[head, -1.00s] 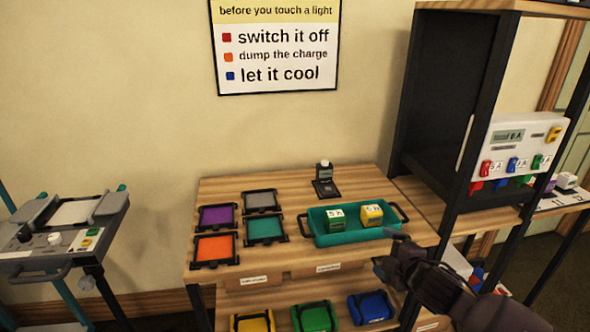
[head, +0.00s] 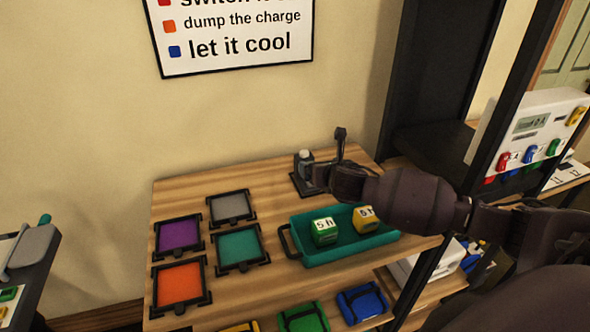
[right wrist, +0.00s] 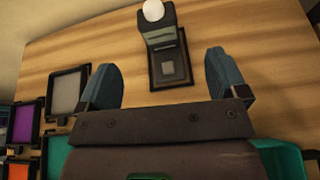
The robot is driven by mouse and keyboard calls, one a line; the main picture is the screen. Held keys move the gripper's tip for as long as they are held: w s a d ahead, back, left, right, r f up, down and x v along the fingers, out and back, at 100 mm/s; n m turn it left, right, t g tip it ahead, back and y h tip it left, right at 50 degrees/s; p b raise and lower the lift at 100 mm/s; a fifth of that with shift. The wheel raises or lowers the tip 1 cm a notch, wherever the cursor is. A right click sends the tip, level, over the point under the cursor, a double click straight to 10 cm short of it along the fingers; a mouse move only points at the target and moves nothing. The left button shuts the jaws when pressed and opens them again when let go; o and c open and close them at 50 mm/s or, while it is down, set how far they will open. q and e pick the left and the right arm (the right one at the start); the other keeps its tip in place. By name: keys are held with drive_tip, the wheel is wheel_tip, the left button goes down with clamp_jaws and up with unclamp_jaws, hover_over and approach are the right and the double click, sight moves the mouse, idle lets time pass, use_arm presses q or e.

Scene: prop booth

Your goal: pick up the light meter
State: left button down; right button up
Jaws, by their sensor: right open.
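The light meter (head: 305,157) is a small dark device with a white dome, standing on a black stand (head: 297,184) at the back of the wooden table. In the right wrist view the light meter (right wrist: 157,28) is ahead of the fingers, around the middle of the gap, with its stand (right wrist: 168,68) nearer. My right gripper (head: 329,157) is open and empty, just right of the meter in the head view; part of the stand is hidden there. The right wrist view shows both fingers of my right gripper (right wrist: 162,78) wide apart. My left gripper is out of view.
A teal tray (head: 291,243) holding a green and a yellow cube lies under my right arm. Purple, grey, orange and teal framed panels (head: 180,234) lie on the table's left. A black shelf frame (head: 424,85) stands right. The table behind the panels is clear.

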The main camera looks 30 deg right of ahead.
sight(306, 160)
drive_tip(key=shift+n, duration=0.4)
drive_tip(key=b+x, duration=0.1)
drive_tip(key=x, duration=0.3)
drive_tip(key=shift+w+f, duration=0.1)
drive_tip(key=shift+w, duration=0.05)
drive_tip(key=shift+x, duration=0.8)
drive_tip(key=b+x, duration=0.1)
drive_tip(key=x, duration=0.3)
drive_tip(key=shift+a+f, duration=0.1)
drive_tip(key=shift+a, duration=0.1)
drive_tip(key=shift+w, duration=0.3)
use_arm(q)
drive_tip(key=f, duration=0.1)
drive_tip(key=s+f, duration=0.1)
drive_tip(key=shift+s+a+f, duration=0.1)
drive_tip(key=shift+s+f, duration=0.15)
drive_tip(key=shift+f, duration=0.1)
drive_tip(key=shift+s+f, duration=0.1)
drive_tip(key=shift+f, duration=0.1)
use_arm(e)
drive_tip(key=c, duration=1.6)
